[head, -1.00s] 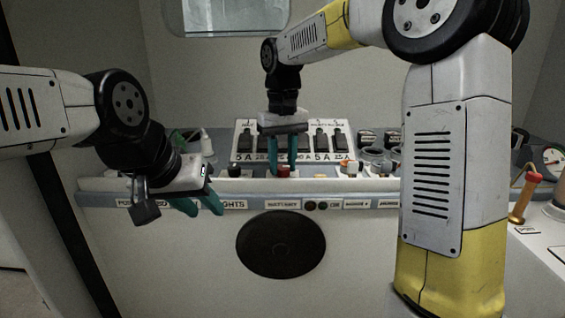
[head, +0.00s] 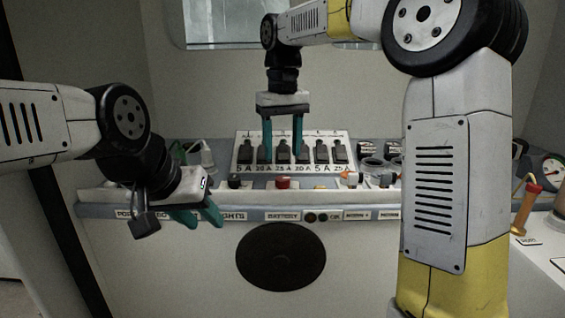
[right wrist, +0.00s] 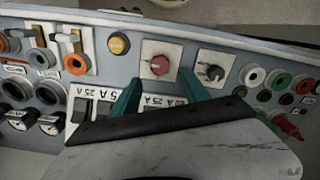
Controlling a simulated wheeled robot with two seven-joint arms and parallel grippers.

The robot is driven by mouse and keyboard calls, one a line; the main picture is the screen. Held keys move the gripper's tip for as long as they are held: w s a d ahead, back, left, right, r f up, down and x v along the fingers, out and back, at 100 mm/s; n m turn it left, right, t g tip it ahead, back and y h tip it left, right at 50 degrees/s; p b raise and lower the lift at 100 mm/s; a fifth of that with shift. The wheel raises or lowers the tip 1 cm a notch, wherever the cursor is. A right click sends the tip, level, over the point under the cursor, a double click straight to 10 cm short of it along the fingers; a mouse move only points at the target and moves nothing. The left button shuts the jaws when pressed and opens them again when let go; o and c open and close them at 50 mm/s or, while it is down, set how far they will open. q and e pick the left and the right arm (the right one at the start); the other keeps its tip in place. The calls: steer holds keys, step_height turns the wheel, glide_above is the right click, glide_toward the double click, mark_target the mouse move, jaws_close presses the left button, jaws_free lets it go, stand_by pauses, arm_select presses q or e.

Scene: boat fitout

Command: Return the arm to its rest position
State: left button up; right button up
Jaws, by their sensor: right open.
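My right gripper (head: 283,154) hangs fingers-down in front of the breaker panel (head: 243,139), above the console. Its two teal fingers are apart with nothing between them. In the right wrist view the open fingers (right wrist: 160,92) point toward a red knob (right wrist: 160,66), which sits beyond the fingertips and clear of them. The red knob also shows in the head view (head: 283,183).
The sloped console (head: 350,197) carries a black knob (head: 235,181), sockets and labelled switches. A round black disc (head: 281,257) is on its front face. At the right are an orange-handled lever (head: 526,203) and a gauge (head: 553,168). The wall above the breakers is clear below the window (head: 235,25).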

steer(key=shift+r, duration=0.45)
steer(key=shift+s+d, duration=0.2)
steer(key=shift+d, duration=0.05)
steer(key=s+d+f+m+t+y, duration=0.1)
steer(key=s+d+f+m+t, duration=0.1)
steer(key=s+d, duration=0.4)
steer(key=s+d+f+m+t+y, duration=0.1)
steer(key=s+d+f+t, duration=0.3)
steer(key=s, duration=0.9)
steer(key=d+f, duration=0.1)
steer(key=d, duration=0.2)
steer(key=shift+d+f+m, duration=0.2)
steer(key=shift+d+m, duration=0.05)
steer(key=shift+m, duration=0.15)
steer(key=shift+s, duration=0.1)
